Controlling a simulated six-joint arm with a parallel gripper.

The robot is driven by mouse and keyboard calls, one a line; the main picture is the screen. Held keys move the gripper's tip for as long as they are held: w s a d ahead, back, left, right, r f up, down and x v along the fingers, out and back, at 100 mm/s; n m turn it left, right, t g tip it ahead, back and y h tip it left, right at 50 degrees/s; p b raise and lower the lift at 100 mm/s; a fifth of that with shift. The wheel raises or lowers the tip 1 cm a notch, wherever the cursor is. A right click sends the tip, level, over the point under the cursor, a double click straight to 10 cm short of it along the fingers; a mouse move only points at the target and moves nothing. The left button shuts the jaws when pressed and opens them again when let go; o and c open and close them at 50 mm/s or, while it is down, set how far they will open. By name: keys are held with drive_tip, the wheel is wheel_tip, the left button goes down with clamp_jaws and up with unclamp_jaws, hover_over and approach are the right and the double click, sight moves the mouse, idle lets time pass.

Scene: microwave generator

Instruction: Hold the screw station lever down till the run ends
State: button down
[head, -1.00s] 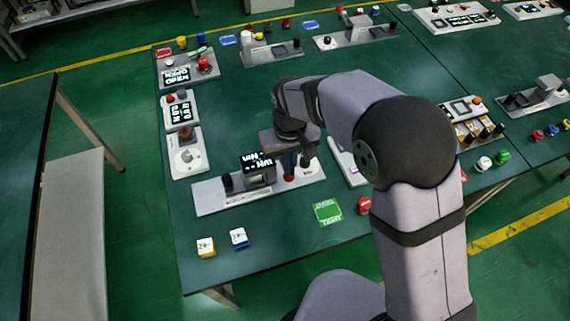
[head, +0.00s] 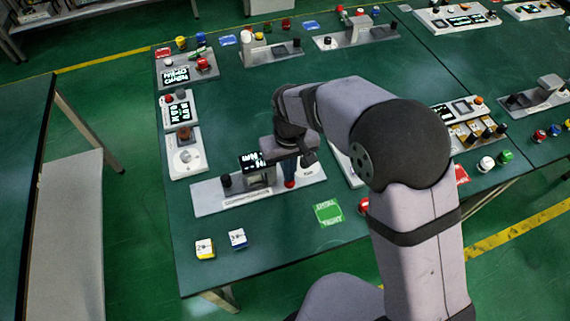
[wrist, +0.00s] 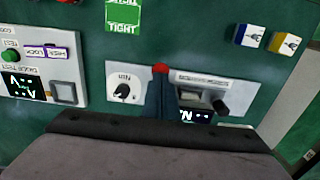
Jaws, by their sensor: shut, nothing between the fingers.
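The screw station (head: 240,198) is a long pale base near the front of the table. It has a black knob (head: 226,181), a small lit display (head: 252,162) and a white dial with a black pointer (wrist: 122,88). The lever's red knob (head: 289,184) is at the tips of my gripper (head: 289,166), which points down. In the wrist view the red knob (wrist: 160,69) shows just beyond the shut, empty fingers (wrist: 158,95). They appear to touch it from above, but contact is partly hidden. The lever's shaft is hidden.
A green mat (head: 328,212) lies in front of the station. A yellow-sided block (head: 204,249) and a blue-sided block (head: 238,238) lie at front left.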

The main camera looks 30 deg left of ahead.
drive_tip(key=shift+f+b, duration=0.7)
drive_tip(key=shift+f, duration=0.6)
drive_tip(key=shift+s+d+f, duration=0.1)
drive_tip(key=shift+s+f, duration=0.05)
drive_tip(key=shift+f, duration=0.3)
idle(0.8)
drive_tip(key=shift+r, duration=0.15)
wheel_tip(320, 180, up, 10)
drive_tip(key=p, duration=0.8)
idle(0.4)
idle(0.3)
